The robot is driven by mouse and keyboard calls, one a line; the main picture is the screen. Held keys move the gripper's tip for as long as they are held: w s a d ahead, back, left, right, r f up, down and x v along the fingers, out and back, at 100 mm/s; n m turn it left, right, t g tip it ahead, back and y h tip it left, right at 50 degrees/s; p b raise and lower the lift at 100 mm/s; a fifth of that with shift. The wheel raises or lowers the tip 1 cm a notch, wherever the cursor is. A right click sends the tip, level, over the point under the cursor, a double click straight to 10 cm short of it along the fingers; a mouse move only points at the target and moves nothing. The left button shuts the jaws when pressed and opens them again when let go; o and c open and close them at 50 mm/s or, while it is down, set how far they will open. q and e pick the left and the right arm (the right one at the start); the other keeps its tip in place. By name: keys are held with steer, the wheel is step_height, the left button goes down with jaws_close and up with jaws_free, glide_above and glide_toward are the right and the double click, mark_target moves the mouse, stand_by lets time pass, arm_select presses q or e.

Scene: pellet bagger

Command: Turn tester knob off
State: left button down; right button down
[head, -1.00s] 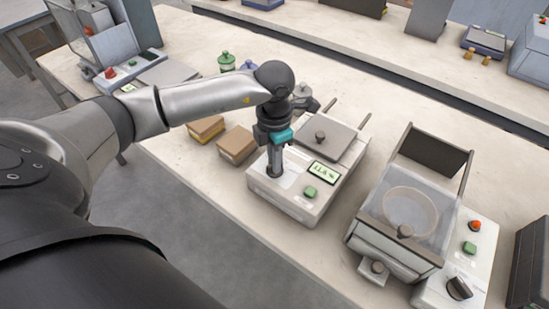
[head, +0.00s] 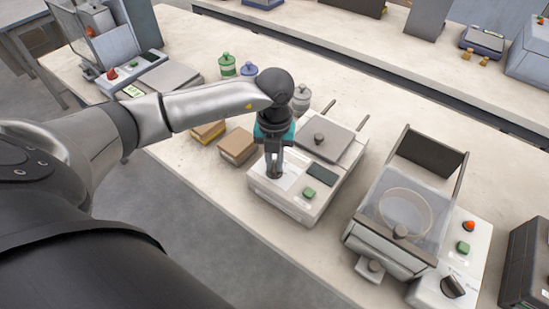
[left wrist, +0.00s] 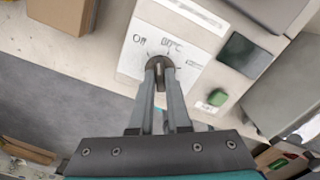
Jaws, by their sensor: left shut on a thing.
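The tester is a pale box (head: 292,208) on the bench with a hinged-looking grey lid (head: 330,140), a green button (head: 309,194) and a display (head: 321,175) that is dark. Its small dark knob (left wrist: 159,63) sits on a white panel (left wrist: 150,35) printed "Off" at the left and a temperature mark at the right. My left gripper (head: 274,172) points down at the panel, shut on the knob; the fingers also show in the left wrist view (left wrist: 160,80). The fingers partly hide the knob, and its pointer direction is hard to read. My right gripper is not in view.
Two cardboard boxes (head: 238,146) lie left of the tester. Lidded jars (head: 227,65) stand behind the arm. A machine with a clear cover (head: 400,215) stands close at the right. The bench front edge is near the tester.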

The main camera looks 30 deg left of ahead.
mark_target(275, 165)
arm_select(q)
steer(key=n+p, duration=0.2)
steer(key=n, duration=0.4)
steer(key=shift+r, duration=0.1)
stand_by(0.4)
steer(key=c, duration=0.9)
jaws_free()
step_height(275, 165, up, 15)
steer(key=shift+r+p, duration=0.1)
steer(key=shift+p, duration=0.2)
